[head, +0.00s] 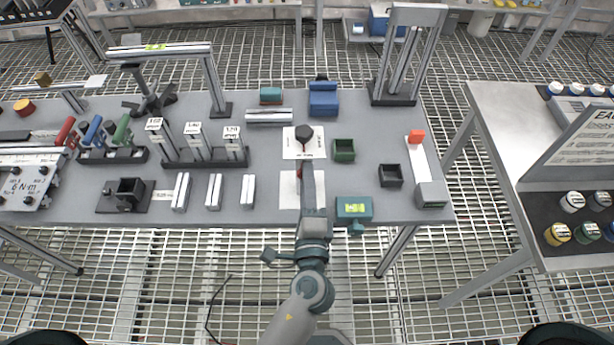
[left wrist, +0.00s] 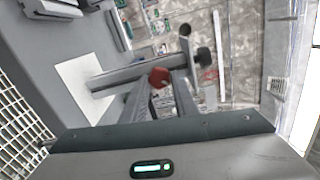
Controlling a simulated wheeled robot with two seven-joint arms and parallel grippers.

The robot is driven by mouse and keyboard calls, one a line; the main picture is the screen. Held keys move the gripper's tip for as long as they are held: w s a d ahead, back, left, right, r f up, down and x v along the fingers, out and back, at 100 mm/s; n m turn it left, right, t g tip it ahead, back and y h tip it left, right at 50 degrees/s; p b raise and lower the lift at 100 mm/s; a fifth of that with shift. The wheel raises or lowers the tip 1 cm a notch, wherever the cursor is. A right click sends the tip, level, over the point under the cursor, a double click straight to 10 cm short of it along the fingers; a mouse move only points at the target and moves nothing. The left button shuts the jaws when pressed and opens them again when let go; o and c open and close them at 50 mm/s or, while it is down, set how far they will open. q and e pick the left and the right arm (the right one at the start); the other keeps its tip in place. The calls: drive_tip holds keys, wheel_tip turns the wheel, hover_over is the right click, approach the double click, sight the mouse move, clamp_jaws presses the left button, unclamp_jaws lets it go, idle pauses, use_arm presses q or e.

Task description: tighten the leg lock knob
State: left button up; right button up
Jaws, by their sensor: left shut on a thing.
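A grey leg (left wrist: 125,76) rises from a white sheet (left wrist: 78,90) in the left wrist view and ends in a dark round piece (left wrist: 203,57). A red knob (left wrist: 158,76) sits on its side. In the head view the dark round top (head: 304,131) shows just beyond my left gripper (head: 306,165), which hides most of the leg. A bit of red (head: 299,174) shows beside the fingers. My left gripper, also in the left wrist view (left wrist: 162,85), is shut on the red knob between its fingertips. My right gripper is not in view.
The grey table (head: 270,208) holds a green open box (head: 344,150), a black open box (head: 390,176) and a teal device (head: 354,208) to the right. Labelled posts (head: 197,145) stand to the left. A tall frame (head: 410,55) stands at the back right.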

use_arm(q)
drive_tip(key=shift+f+m+p, duration=0.2)
drive_tip(key=shift+m+p, duration=1.85)
drive_tip(key=shift+m, duration=2.55)
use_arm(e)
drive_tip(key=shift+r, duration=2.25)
use_arm(q)
drive_tip(key=o, duration=1.1)
drive_tip(key=shift+c, duration=0.2)
drive_tip(key=shift+a, duration=0.1)
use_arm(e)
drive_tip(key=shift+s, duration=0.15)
